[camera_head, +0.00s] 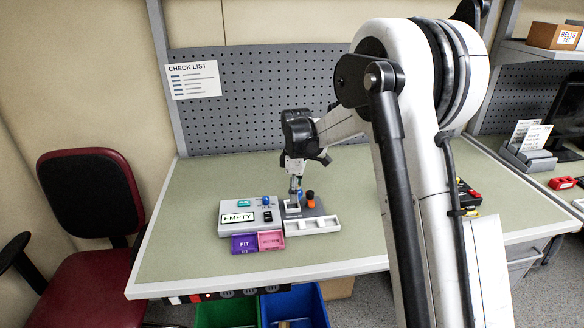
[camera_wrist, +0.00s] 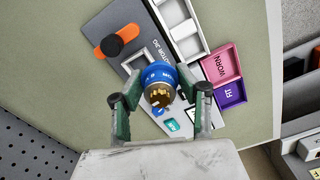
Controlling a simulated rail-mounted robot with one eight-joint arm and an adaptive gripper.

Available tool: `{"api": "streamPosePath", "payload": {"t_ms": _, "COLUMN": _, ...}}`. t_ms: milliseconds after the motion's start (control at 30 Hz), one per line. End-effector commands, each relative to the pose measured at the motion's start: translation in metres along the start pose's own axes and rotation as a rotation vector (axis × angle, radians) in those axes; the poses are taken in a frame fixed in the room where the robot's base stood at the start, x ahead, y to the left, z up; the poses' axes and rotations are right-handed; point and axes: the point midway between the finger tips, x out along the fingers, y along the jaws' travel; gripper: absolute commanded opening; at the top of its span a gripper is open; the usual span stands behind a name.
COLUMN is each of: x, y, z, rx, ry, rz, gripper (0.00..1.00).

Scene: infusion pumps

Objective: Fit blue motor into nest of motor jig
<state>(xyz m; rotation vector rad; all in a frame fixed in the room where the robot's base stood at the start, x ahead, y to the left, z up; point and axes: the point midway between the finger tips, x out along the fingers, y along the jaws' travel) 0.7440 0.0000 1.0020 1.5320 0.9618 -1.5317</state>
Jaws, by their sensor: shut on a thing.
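The blue motor (camera_wrist: 161,76) is between the fingers of my gripper (camera_wrist: 160,100) in the wrist view, its brass-coloured end towards the camera. In the head view only a bit of the blue motor (camera_head: 299,193) shows at the tip of my gripper (camera_head: 296,181). The motor jig is a dark grey plate (camera_wrist: 122,34) with an orange lever and black knob (camera_wrist: 112,45). Its nest, a light square frame (camera_wrist: 136,57), is beside the motor in the wrist view and partly hidden by it. I cannot tell the motor's height above the nest.
A grey box with an EMPTY display (camera_head: 237,218) stands left of the jig. In front are a purple FIT tray (camera_head: 244,243), a pink WORN tray (camera_head: 271,240) and a white compartment tray (camera_head: 312,226). The bench's left side is clear. A pegboard (camera_head: 250,100) stands behind.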

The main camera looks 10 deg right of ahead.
Motion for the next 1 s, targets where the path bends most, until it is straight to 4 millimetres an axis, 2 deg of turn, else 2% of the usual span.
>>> {"api": "streamPosePath", "payload": {"t_ms": 33, "x": -0.009, "y": 0.009, "z": -0.004, "rx": -0.069, "ry": 0.000, "rz": 0.000, "gripper": 0.02}}
{"api": "streamPosePath", "payload": {"t_ms": 200, "x": -0.007, "y": 0.028, "z": -0.014, "rx": -0.276, "ry": 0.000, "rz": 0.000, "gripper": 0.02}}
{"api": "streamPosePath", "payload": {"t_ms": 400, "x": -0.003, "y": 0.038, "z": -0.019, "rx": -0.400, "ry": 0.000, "rz": 0.000, "gripper": 0.02}}
{"api": "streamPosePath", "payload": {"t_ms": 667, "x": 0.006, "y": 0.039, "z": -0.019, "rx": -0.418, "ry": 0.000, "rz": 0.000, "gripper": 0.02}}
{"api": "streamPosePath", "payload": {"t_ms": 1000, "x": 0.030, "y": 0.039, "z": -0.019, "rx": -0.416, "ry": 0.000, "rz": 0.000, "gripper": 0.02}}
